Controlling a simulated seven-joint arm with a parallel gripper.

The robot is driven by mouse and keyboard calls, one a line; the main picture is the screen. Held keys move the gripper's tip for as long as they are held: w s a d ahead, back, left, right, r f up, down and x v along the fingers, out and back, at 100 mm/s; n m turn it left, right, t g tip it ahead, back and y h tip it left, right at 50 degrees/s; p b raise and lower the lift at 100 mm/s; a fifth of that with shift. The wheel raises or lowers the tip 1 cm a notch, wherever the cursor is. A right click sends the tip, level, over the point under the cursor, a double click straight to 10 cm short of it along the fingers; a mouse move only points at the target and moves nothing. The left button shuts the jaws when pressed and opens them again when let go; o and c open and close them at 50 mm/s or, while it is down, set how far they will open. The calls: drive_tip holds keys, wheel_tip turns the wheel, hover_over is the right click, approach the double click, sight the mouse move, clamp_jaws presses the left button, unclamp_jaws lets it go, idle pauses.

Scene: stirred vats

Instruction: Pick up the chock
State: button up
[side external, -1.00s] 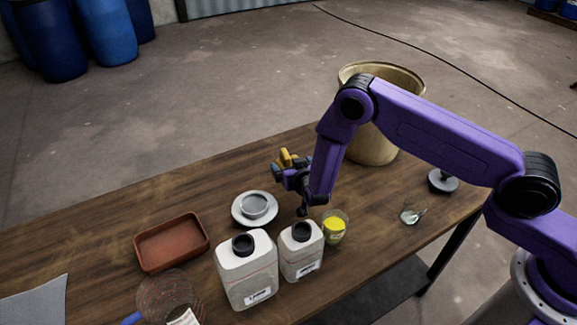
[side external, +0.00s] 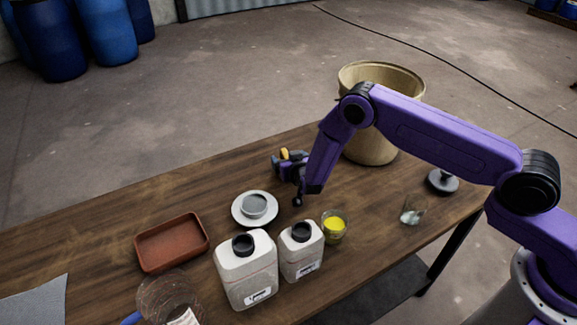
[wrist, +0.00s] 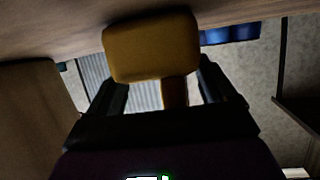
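The chock, a yellow block (side external: 285,154), shows only in part behind my gripper (side external: 279,166) in the side view, near the far edge of the wooden table. In the wrist view the chock (wrist: 152,45) is a wide yellow block with a narrower part below it. My gripper (wrist: 164,85) is open there, its dark fingers spread to either side of that narrower part with gaps visible. The block hides the left fingertip. I cannot tell whether a finger touches the chock.
A grey dish (side external: 254,209), two white jugs (side external: 246,274) (side external: 301,258) and a beaker of yellow liquid (side external: 334,226) stand near my gripper. A reddish tray (side external: 172,242) lies left. A beige vat (side external: 371,148) stands behind the table. The far-left tabletop is clear.

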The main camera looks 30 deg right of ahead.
drive_tip(key=c, duration=0.3)
drive_tip(key=shift+r, duration=0.2)
drive_tip(key=shift+r, duration=0.55)
drive_tip(key=s+d+r, duration=0.1)
drive_tip(key=s+r, duration=0.3)
drive_tip(key=s+d+r, duration=0.1)
drive_tip(key=s+r, duration=0.2)
drive_tip(key=s, duration=0.2)
drive_tip(key=s+d+r, duration=0.1)
drive_tip(key=s+r, duration=0.3)
drive_tip(key=shift+s+d+r, duration=0.15)
drive_tip(key=shift+s+r, duration=0.15)
